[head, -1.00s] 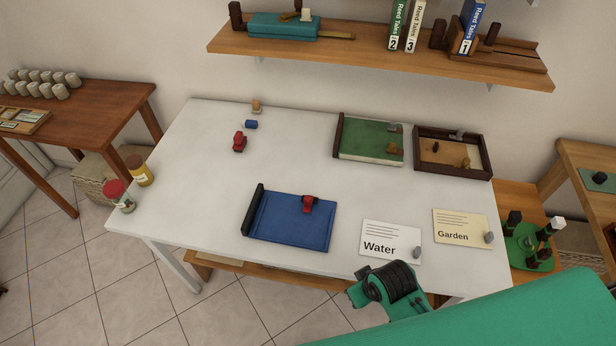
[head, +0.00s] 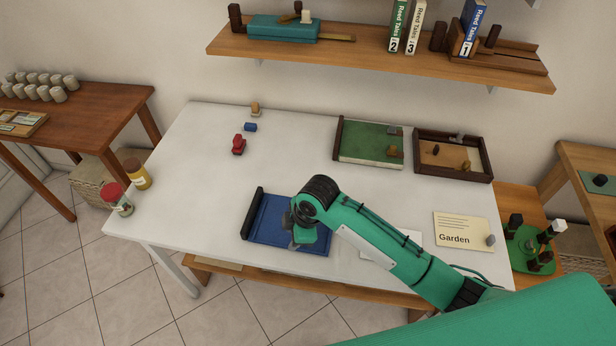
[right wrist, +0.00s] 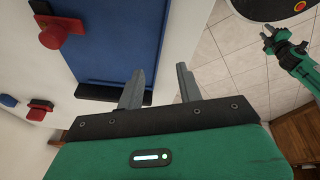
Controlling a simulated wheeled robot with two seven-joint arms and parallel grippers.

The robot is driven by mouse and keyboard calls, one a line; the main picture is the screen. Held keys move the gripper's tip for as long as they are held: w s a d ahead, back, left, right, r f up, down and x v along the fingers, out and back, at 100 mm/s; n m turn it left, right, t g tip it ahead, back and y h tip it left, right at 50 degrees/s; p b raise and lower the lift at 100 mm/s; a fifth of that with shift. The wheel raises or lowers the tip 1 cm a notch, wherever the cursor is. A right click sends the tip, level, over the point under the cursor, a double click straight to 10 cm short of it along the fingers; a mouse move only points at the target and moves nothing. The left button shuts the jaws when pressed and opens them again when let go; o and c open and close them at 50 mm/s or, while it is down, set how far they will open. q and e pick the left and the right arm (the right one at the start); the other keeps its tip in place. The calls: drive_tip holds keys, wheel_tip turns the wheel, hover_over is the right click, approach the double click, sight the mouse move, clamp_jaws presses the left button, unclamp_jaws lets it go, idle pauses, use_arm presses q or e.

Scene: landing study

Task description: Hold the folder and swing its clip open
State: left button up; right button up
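The blue folder (head: 258,222) lies flat on the white table, its dark spine (head: 252,212) at the left. My right gripper (head: 296,240) is over it and hides its middle and the clip in the head view. In the right wrist view the folder (right wrist: 115,40) shows with its red clip (right wrist: 55,35) at upper left. My right gripper's fingers (right wrist: 160,88) are apart and empty, by the folder's edge near the dark spine; contact cannot be told. My left gripper (right wrist: 268,38) shows small over the floor in the right wrist view, fingers seemingly apart.
A Garden card (head: 460,232) lies to the right; another white card is mostly behind my arm. Red and blue blocks (head: 238,145) lie back left. Jars (head: 117,200) stand at the left edge.

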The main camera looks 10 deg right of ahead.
use_arm(q)
drive_tip(key=shift+f, duration=0.15)
drive_tip(key=shift+o, duration=0.4)
drive_tip(key=shift+f, duration=0.15)
drive_tip(key=shift+o, duration=0.8)
drive_tip(key=m+t+h, duration=0.2)
drive_tip(key=t+h, duration=0.3)
drive_tip(key=t, duration=0.6)
approach(250, 213)
drive_tip(key=x, duration=0.9)
drive_tip(key=shift+w, duration=0.1)
use_arm(e)
drive_tip(key=w+d+r+n+h, duration=0.1)
drive_tip(key=w+d+r+n, duration=0.2)
drive_tip(key=w+r, duration=0.1)
drive_tip(key=w+d+r+n+g+h, duration=0.1)
drive_tip(key=w+d+r+n+h, duration=0.1)
drive_tip(key=w, duration=0.5)
drive_tip(key=shift+w+d+r+n, duration=0.25)
drive_tip(key=shift+d+r+n, duration=0.35)
drive_tip(key=shift+r+n, duration=0.35)
